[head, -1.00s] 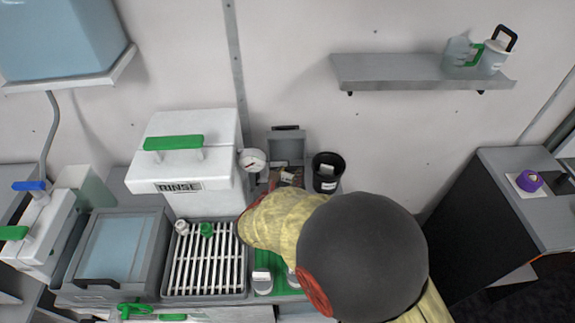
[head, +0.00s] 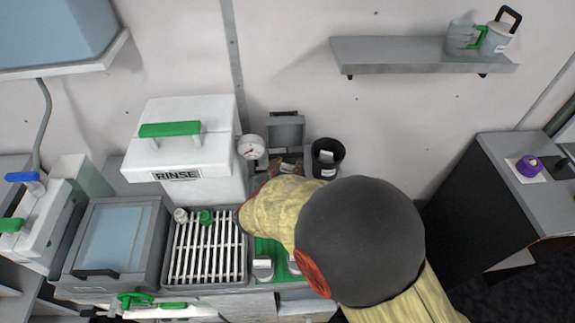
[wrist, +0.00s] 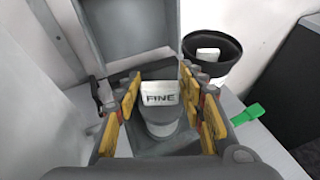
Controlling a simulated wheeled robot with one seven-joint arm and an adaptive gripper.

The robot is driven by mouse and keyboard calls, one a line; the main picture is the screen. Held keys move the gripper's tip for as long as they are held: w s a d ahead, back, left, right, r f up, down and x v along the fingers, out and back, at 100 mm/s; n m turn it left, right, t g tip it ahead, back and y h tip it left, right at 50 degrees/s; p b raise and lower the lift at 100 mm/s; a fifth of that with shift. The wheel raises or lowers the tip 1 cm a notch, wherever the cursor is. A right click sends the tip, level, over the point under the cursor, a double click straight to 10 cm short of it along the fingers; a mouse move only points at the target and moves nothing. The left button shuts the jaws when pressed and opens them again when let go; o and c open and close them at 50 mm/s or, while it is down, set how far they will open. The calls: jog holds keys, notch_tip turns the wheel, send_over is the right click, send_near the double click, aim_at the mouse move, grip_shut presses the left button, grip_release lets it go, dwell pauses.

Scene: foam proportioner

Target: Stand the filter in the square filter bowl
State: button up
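In the wrist view a grey round filter piece (wrist: 160,123) with a white tag reading "FINE" (wrist: 160,97) stands upright inside a square grey bowl (wrist: 205,152). The bowl's lid (wrist: 130,38) is raised at the back. My gripper (wrist: 160,88) has its yellow-padded fingers on both sides of the filter, with narrow gaps showing, so it looks open around it. The filter's base is partly hidden. In the head view the raised lid (head: 285,130) shows by the wall. My arm hides much of the bowl there.
A black bin (head: 327,158) stands close to the right of the bowl, and a gauge (head: 251,147) to its left. The white RINSE tank (head: 187,150) and a slatted rack (head: 207,250) are further left. A shelf with jugs (head: 425,54) hangs upper right.

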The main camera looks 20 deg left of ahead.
jog(key=shift+o, duration=1.2)
jog(key=shift+r, duration=0.15)
jog(key=shift+r+p, duration=0.25)
jog(key=shift+p, duration=0.1)
jog(key=p+v, duration=0.2)
jog(key=v, duration=1)
